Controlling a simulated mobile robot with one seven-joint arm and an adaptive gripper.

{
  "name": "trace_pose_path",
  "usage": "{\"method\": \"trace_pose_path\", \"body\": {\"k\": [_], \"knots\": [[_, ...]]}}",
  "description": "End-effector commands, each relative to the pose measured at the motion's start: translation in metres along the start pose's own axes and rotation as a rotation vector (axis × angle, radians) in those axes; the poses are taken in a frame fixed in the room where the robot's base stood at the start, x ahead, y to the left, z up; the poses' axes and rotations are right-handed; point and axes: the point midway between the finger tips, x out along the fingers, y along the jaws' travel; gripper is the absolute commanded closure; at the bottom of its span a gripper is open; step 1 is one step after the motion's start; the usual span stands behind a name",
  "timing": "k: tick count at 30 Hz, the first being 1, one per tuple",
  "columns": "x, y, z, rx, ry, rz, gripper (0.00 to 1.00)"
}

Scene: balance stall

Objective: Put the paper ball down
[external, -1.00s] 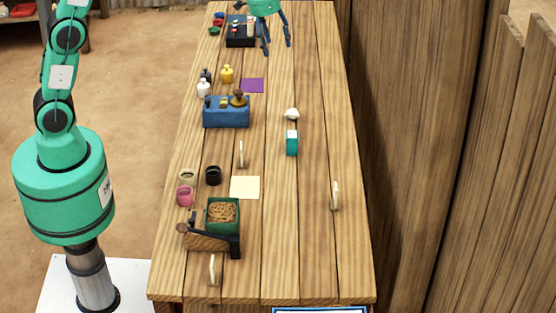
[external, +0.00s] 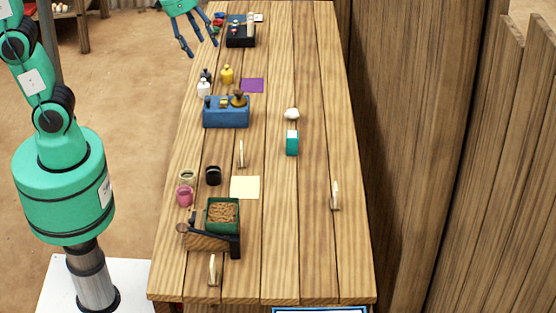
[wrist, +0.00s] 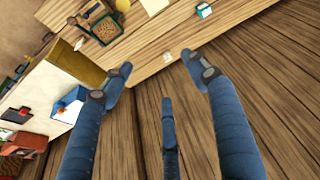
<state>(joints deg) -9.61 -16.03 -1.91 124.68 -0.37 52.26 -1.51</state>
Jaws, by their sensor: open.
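The paper ball (external: 292,114) is a small white lump resting on the plank table (external: 310,240), right of the middle, just behind the teal box (external: 292,143). My gripper (external: 199,48) is high at the top of the external view, over the table's far left edge. It is well apart from the ball, with its blue fingers spread and nothing between them. In the wrist view my gripper (wrist: 160,75) also shows open and empty. I cannot make out the paper ball for certain there.
A blue box (external: 226,113) with small items, bottles, and a purple square (external: 252,85) stand behind on the left. Nearer are jars, a cream sheet (external: 245,187) and a green tray (external: 222,214). Thin upright pieces (external: 336,195) stand on the boards. The right side is mostly clear.

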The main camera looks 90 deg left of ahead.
Motion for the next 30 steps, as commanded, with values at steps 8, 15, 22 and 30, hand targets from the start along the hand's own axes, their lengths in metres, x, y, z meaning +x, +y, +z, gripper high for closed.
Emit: {"method": "trace_pose_path", "body": {"k": [8, 15, 22, 30], "knots": [[-0.025, 0.023, 0.069, 0.067, 0.047, 0.023, 0.41], [-0.035, 0.035, 0.128, 0.123, 0.084, 0.044, 0.41], [-0.036, 0.041, 0.172, 0.166, 0.112, 0.060, 0.41], [-0.034, 0.043, 0.191, 0.184, 0.123, 0.067, 0.41]]}}
